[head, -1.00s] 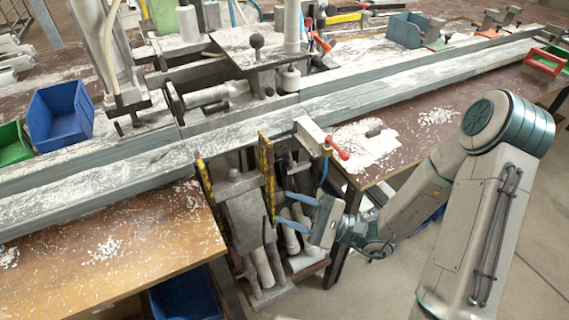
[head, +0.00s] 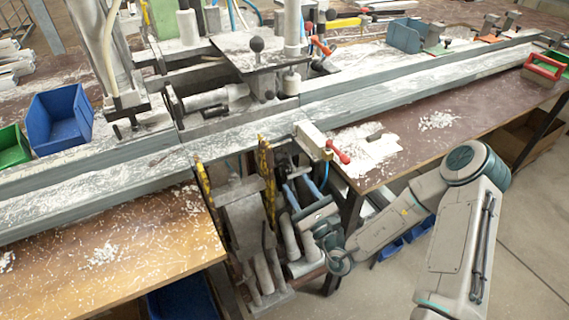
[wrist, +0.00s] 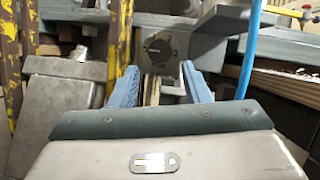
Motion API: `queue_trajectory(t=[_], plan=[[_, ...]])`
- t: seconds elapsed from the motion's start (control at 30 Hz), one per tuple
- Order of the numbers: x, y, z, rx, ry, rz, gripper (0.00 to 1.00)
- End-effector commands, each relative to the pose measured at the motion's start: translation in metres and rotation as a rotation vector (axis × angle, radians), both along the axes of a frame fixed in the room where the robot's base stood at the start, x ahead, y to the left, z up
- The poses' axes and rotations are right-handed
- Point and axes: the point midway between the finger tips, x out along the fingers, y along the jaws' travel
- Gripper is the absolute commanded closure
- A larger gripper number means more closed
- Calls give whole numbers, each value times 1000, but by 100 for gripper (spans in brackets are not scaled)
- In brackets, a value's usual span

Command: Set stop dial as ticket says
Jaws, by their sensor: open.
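A round dark grey dial (wrist: 160,50) with a small pale mark shows in the wrist view, on a grey fixture under the bench rail. The mark is too small to read. My gripper (wrist: 160,68) is open, with its blue fingers either side of the dial's lower part in the picture; I cannot tell whether they touch it. In the head view my gripper (head: 294,182) is under the rail, beside the yellow-edged frame, with its fingers pointing up and left. The dial is not distinguishable there. I cannot identify a ticket in either view.
The long rail (head: 90,190) runs above my gripper. A yellow-edged upright (head: 267,180) stands close on the left. A white block (head: 312,138) with a red handle (head: 338,151) is just above. A blue hose (wrist: 250,50) hangs right of my fingers.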

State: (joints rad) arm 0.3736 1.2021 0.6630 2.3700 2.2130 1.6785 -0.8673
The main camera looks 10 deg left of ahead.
Motion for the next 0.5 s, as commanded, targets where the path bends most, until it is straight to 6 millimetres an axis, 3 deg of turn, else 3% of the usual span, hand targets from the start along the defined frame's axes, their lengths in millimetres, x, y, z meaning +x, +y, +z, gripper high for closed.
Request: queue_trajectory(t=[0.2,0.5], plan=[[29,29,18,0,-4,2,57],[49,48,28,0,0,1,57]])
